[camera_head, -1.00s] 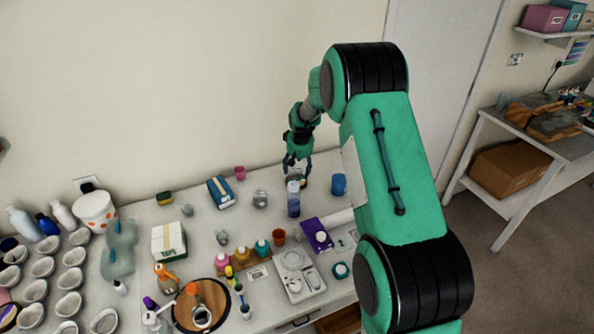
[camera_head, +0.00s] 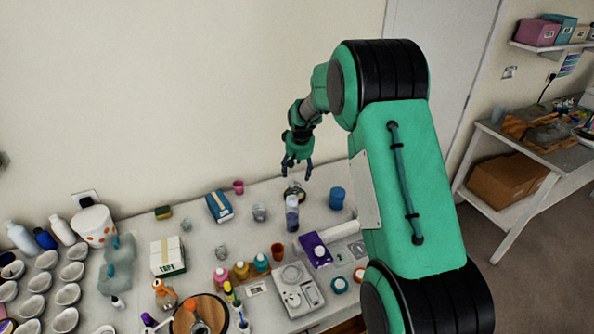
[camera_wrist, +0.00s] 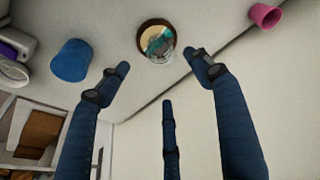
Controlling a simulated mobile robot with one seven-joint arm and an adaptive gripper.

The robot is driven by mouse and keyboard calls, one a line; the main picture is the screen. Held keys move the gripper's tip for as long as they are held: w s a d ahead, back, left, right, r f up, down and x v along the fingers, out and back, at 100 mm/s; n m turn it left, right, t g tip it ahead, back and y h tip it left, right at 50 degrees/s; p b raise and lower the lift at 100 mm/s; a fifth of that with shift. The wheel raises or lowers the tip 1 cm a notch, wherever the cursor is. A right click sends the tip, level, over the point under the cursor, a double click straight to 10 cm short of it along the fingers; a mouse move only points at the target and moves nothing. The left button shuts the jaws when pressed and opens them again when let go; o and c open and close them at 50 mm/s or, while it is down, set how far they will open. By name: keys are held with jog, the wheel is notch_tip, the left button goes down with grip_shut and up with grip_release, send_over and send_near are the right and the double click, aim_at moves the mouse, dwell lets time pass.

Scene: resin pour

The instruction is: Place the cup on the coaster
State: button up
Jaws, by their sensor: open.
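A clear cup (camera_wrist: 160,46) with a teal tint inside stands on a round brown coaster (camera_wrist: 142,32) in the wrist view. The cup appears upright within the coaster's rim. In the head view they are small and partly hidden behind a tall clear bottle. My gripper (camera_head: 296,170) hangs above them, fingers spread. In the wrist view the fingers (camera_wrist: 157,64) are apart with nothing between them, and the cup lies beyond the fingertips, clear of them.
A blue cup (camera_head: 336,198) stands to the right, a pink cup (camera_head: 238,187) to the left. The tall bottle (camera_head: 292,216) stands just in front. Another clear cup (camera_head: 259,212), a blue packet (camera_head: 219,206) and a purple box (camera_head: 316,249) are nearby. A wall closes the back.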

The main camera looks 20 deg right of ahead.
jog(key=shift+r, duration=0.15)
jog(key=s+a+r+t, duration=0.1)
jog(key=s+a+r, duration=0.5)
jog(key=s+r, duration=0.55)
jog(key=s+a+r, duration=0.6)
jog(key=s+r, duration=0.5)
jog(key=s, duration=0.1)
jog(key=s+a, duration=0.3)
jog(key=s, duration=1.1)
jog(key=s+a+r+t, duration=0.1)
jog(key=s+a, duration=0.2)
jog(key=s, duration=1.1)
jog(key=shift+s+r+y, duration=0.15)
jog(key=shift+r+y, duration=0.05)
jog(key=shift+y, duration=0.2)
jog(key=shift+f, duration=0.15)
